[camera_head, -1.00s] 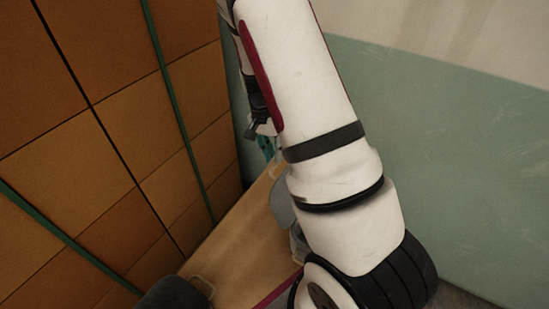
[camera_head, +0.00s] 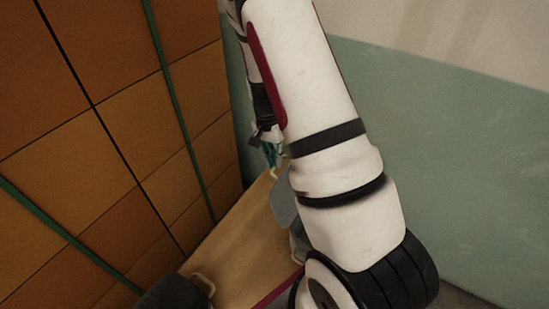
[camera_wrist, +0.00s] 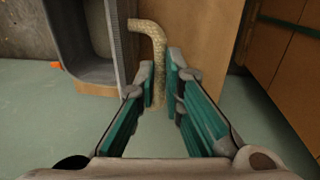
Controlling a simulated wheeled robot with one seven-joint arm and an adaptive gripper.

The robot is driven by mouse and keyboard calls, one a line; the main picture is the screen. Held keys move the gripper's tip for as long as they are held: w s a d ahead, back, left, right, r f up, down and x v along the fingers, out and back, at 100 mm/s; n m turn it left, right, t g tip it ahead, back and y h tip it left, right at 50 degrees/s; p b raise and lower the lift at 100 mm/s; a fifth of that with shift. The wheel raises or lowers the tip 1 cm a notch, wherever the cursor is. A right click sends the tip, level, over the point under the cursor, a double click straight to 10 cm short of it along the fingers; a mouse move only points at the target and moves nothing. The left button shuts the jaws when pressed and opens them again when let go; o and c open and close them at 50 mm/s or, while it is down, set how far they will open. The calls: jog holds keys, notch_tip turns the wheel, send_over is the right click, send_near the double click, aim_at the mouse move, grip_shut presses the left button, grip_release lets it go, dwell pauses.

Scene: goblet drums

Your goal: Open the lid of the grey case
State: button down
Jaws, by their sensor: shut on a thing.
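The grey case (camera_wrist: 82,72) shows at the upper left of the wrist view as a hollow grey shape with a ribbed rim. In the head view a grey piece (camera_head: 284,203), likely part of it, shows beside my arm, which hides the rest. I cannot tell how far the lid stands open. A tan, speckled, bent handle (camera_wrist: 158,45) runs down between my fingers in the wrist view. My gripper (camera_wrist: 160,78), with teal pads, is shut on this handle. In the head view my gripper (camera_head: 269,150) is small and partly hidden by the arm.
A wooden surface (camera_head: 235,235) lies below my gripper, with a pale loop handle (camera_head: 204,283) and a dark rounded thing (camera_head: 172,292) at its near end. Orange-brown panels (camera_head: 110,130) stand close on the left. A green and cream wall (camera_head: 460,150) is on the right.

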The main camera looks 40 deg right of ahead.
jog(key=shift+t, duration=0.4)
jog(key=s+r+p, duration=0.1)
jog(key=s+d+r+p, duration=0.1)
jog(key=s, duration=0.1)
jog(key=shift+s+d, duration=0.1)
jog(key=shift+s, duration=0.1)
jog(key=shift+s+d, duration=0.15)
jog(key=shift+s, duration=0.25)
jog(key=c, duration=2)
grip_release()
jog(key=shift+f, duration=0.1)
jog(key=shift+o, duration=0.2)
jog(key=shift+w, duration=0.1)
jog(key=shift+r, duration=0.25)
notch_tip(320, 180, up, 12)
jog(key=shift+w+f, duration=0.2)
jog(key=shift+w, duration=0.15)
